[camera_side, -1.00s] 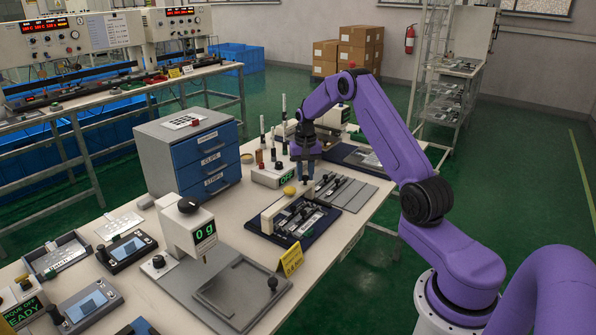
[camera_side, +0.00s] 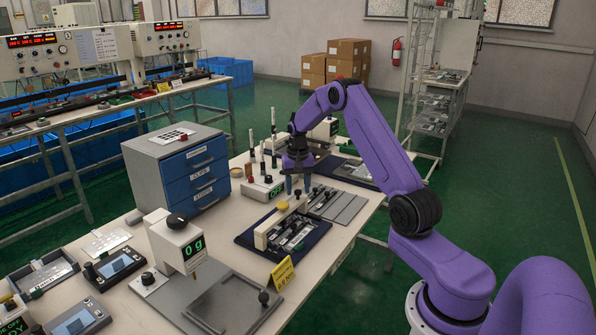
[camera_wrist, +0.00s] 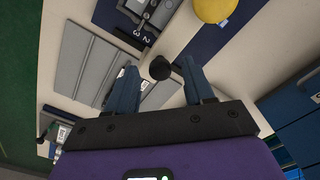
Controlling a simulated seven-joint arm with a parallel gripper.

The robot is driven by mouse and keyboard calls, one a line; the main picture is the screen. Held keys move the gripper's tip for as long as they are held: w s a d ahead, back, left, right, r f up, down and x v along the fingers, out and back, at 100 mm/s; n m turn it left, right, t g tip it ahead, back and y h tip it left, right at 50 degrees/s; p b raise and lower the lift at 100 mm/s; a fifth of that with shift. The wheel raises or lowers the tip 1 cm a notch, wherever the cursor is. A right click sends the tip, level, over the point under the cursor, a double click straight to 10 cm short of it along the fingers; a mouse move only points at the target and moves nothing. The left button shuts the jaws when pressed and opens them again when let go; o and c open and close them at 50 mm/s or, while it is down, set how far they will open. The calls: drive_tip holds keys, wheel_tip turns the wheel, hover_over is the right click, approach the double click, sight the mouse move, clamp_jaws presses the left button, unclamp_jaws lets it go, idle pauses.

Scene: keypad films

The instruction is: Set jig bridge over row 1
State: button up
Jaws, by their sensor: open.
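A beige bar that looks like the jig bridge (camera_side: 262,240) spans the jig on a dark blue mat (camera_side: 302,250). A yellow round knob (camera_side: 283,206) shows beside the bar, and also in the wrist view (camera_wrist: 214,9). Row numbers (camera_wrist: 146,38), with 2 and 3 readable, show on the jig in the wrist view; I cannot make out row 1. My gripper (camera_side: 297,190) points down above the far end of the jig. Its fingers (camera_wrist: 160,84) are open and empty. A black knob (camera_wrist: 160,68) shows between and beyond them; whether it belongs to the bridge is unclear.
Grey plates (camera_side: 333,207) lie right of the jig. A blue-drawer cabinet (camera_side: 150,160) stands behind left.

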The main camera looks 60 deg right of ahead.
wheel_tip(320, 180, up, 17)
idle(0.4)
idle(0.4)
drive_tip(key=s+a+n, duration=0.3)
drive_tip(key=a+n, duration=0.1)
drive_tip(key=a, duration=0.6)
drive_tip(key=s+a+r+n, duration=0.1)
drive_tip(key=s+a+n, duration=0.25)
drive_tip(key=a, duration=0.65)
drive_tip(key=s+a+n, duration=0.3)
drive_tip(key=s+a, duration=0.1)
drive_tip(key=a, duration=0.6)
drive_tip(key=s+a+f+n, duration=0.2)
drive_tip(key=s+n, duration=0.3)
drive_tip(key=s, duration=0.8)
drive_tip(key=s+a+f+n, duration=0.1)
drive_tip(key=s+f+n, duration=0.2)
drive_tip(key=s, duration=0.9)
drive_tip(key=n, duration=0.3)
drive_tip(key=shift+s+a, duration=0.35)
drive_tip(key=shift+a, duration=0.05)
